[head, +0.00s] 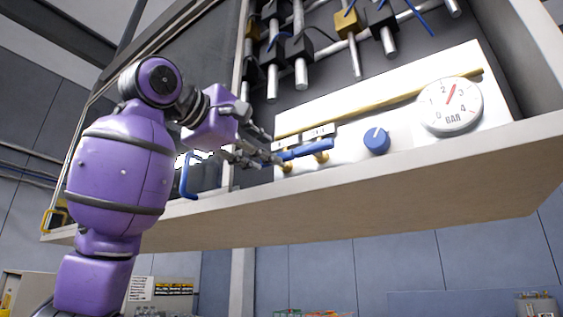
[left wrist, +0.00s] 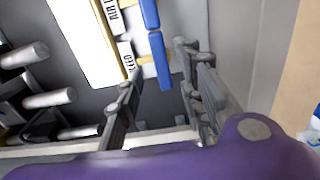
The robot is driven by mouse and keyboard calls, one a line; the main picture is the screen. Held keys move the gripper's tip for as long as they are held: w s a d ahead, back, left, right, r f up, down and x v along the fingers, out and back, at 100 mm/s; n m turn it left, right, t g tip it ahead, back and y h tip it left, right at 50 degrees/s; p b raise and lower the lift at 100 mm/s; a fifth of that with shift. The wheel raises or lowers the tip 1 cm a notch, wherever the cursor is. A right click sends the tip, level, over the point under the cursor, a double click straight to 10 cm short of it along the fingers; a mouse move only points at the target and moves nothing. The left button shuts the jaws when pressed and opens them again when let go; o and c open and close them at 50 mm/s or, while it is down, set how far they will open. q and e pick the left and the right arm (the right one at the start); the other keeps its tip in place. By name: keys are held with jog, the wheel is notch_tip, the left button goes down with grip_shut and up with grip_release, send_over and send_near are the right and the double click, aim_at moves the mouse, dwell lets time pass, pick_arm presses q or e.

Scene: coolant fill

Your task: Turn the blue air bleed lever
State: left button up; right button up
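Two blue levers on brass valves sit in a row on the white panel, end to end. In the head view the right one (head: 328,147) and the left one (head: 290,156) lie nearly level. In the left wrist view the upper lever (left wrist: 149,14) is beside a label beginning "AIR", and the nearer lever (left wrist: 159,62) is beside a partly hidden label. My left gripper (head: 273,150) is at the left lever. Its fingers are apart, with the nearer lever's end in the gap between them (left wrist: 160,65); contact is unclear. My right gripper is out of view.
A blue knob (head: 376,140) and a round BAR gauge (head: 450,104) are right of the levers. A yellow pipe (head: 370,106) runs above. Metal rods (head: 301,70) hang higher up. The cabinet's lower ledge (head: 400,180) runs below the panel.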

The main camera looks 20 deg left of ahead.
pick_arm(q)
jog(key=x, duration=0.2)
jog(key=shift+w+d+f, duration=0.1)
jog(key=shift+w, duration=0.2)
jog(key=x, duration=0.2)
jog(key=shift+w+d, duration=0.15)
jog(key=shift+w, duration=0.2)
jog(key=shift+w+d, duration=0.15)
jog(key=shift+w, duration=0.25)
jog(key=shift+s, duration=0.1)
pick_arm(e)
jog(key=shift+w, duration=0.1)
pick_arm(q)
jog(key=shift+c, duration=0.6)
grip_shut()
